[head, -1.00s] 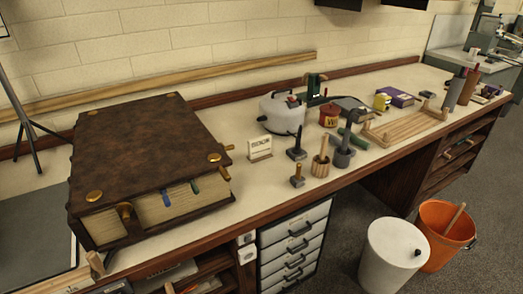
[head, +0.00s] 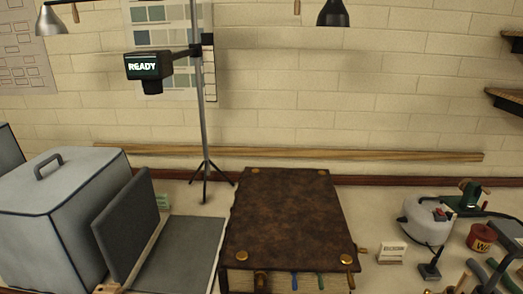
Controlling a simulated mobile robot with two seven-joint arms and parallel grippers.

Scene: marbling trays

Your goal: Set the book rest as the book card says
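A large brown leather-bound book (head: 286,215) with brass corner bosses lies closed on the bench in the head view. Blue and green tabs stick out of its front edge. Left of it is what looks like the book rest (head: 186,250), with a flat grey pad and a grey board (head: 128,228) standing tilted up at its left. A small white card (head: 392,253) stands right of the book; its heading is too small to read surely, and I cannot tell if it is the book card. Neither of my grippers is in view.
A grey lidded box (head: 60,210) stands at the left. A tripod stand (head: 203,130) behind the rest carries a black device reading "READY" (head: 148,68). A white pot (head: 424,222), a red tin (head: 481,238) and small tools crowd the right. A wooden strip (head: 300,153) runs along the wall.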

